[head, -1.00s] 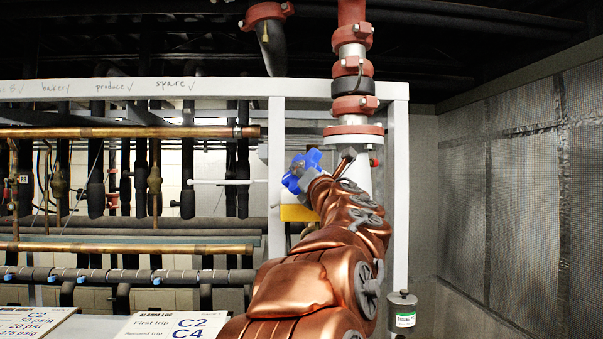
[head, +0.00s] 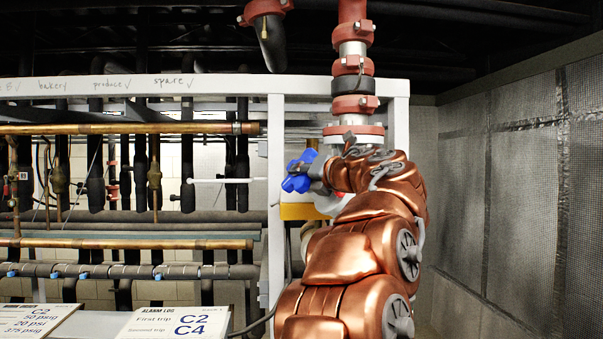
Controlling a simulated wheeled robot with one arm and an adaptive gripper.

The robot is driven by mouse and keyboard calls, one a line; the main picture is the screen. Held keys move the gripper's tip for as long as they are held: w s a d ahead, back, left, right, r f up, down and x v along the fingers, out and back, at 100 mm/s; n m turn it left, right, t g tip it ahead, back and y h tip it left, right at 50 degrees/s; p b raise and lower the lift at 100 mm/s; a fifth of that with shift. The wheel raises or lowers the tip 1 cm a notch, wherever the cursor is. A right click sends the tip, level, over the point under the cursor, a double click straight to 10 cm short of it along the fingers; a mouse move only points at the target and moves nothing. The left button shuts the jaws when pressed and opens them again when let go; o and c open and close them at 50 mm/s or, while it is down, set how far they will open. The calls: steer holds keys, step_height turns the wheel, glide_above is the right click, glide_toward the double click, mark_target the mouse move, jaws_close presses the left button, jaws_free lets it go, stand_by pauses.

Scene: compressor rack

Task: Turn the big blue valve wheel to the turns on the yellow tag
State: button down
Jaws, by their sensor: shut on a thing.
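The blue valve wheel (head: 297,177) shows left of my copper-coloured wrist, in front of the rack's right post. My gripper (head: 316,173) is at the wheel's right side and shut on it; the fingertips are partly hidden by the wheel and the wrist. A yellow piece (head: 302,211), possibly the yellow tag, sits just below the wheel. My arm hides part of it, and no writing on it can be read.
A white rack frame (head: 277,130) stands around the wheel. A red-flanged vertical pipe (head: 353,60) rises above my wrist. Copper pipes (head: 130,129) run to the left. Sign boards (head: 170,321) lie at lower left. A mesh wall (head: 520,200) closes the right side.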

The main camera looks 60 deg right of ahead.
steer(key=shift+s+d+n+g+y, duration=0.1)
steer(key=shift+n+g+y, duration=0.55)
steer(key=shift+y, duration=0.85)
steer(key=shift+r, duration=0.1)
steer(key=c, duration=1.3)
jaws_free()
steer(key=v, duration=1.2)
steer(key=shift+r, duration=0.1)
